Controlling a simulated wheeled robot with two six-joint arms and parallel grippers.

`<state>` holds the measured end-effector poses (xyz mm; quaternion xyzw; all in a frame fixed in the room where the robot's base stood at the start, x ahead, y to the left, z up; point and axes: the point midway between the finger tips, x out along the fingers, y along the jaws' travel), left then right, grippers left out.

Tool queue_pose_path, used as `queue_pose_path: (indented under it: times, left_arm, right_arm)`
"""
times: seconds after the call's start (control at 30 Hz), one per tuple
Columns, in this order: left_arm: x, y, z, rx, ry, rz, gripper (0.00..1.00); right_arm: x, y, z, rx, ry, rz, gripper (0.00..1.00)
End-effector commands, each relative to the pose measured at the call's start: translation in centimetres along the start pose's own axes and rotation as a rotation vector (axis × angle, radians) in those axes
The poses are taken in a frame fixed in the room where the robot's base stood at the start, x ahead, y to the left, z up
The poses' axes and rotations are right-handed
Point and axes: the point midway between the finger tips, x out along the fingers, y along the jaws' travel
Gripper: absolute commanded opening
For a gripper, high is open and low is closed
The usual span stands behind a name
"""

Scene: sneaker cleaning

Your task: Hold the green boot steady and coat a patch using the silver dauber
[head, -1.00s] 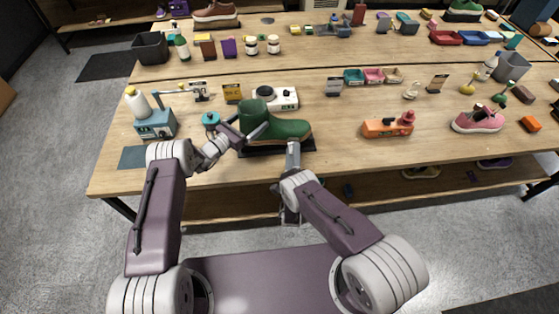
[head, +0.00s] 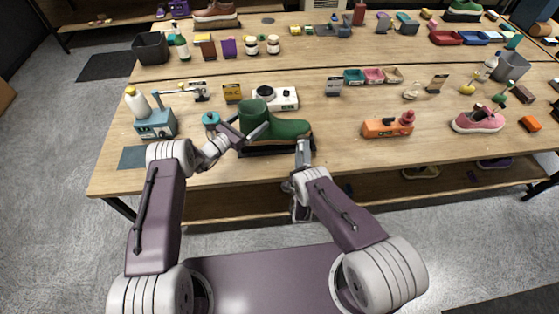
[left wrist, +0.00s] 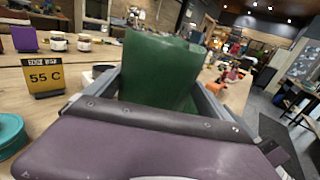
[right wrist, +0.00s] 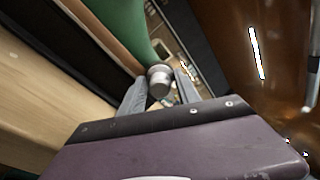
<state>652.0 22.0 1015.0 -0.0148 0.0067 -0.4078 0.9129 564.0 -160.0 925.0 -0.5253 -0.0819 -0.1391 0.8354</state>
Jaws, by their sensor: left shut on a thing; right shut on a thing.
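The green boot (head: 285,129) stands on a dark pad (head: 262,150) near the table's front edge, toe to the right. My left gripper (head: 250,135) is shut on the boot's shaft; the left wrist view shows the green shaft (left wrist: 160,70) between its fingers. My right gripper (head: 304,150) is at the front side of the boot, near the toe. In the right wrist view it is shut on the silver dauber (right wrist: 160,80), close beside the green boot side (right wrist: 122,25). I cannot tell whether the dauber touches the boot. Any coated patch is hidden.
A white device (head: 284,99) stands behind the boot, with a yellow sign (head: 232,93) to its left. A teal round tin (head: 211,119) is by my left arm. An orange object (head: 388,126) and a pink shoe (head: 478,121) stand to the right. Table between boot and orange object is clear.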

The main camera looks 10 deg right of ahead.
Motion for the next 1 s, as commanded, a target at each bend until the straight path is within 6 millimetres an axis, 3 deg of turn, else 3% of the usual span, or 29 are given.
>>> queue_pose_path:
  times: [0.37,0.7,0.77,0.8,1.0]
  left_arm:
    - [0.0,0.0,0.0,0.000,0.000,0.000,0.27]
    - [0.0,-0.1,0.0,-0.001,0.000,-0.004,0.27]
    - [0.1,-0.2,0.0,-0.002,0.000,-0.005,0.27]
    - [0.1,-0.2,0.0,-0.002,0.000,-0.006,0.27]
    - [0.1,-0.3,-0.1,-0.003,0.000,-0.009,0.27]
  right_arm:
    - [0.1,0.0,0.0,0.000,0.000,0.000,0.06]
    - [-0.4,1.4,3.1,0.002,-0.006,0.001,0.06]
    - [-0.5,1.6,3.4,0.002,-0.006,0.003,0.07]
    - [-0.5,1.6,3.6,0.002,-0.006,0.004,0.01]
    - [-0.6,1.8,3.9,0.002,-0.005,0.005,0.01]
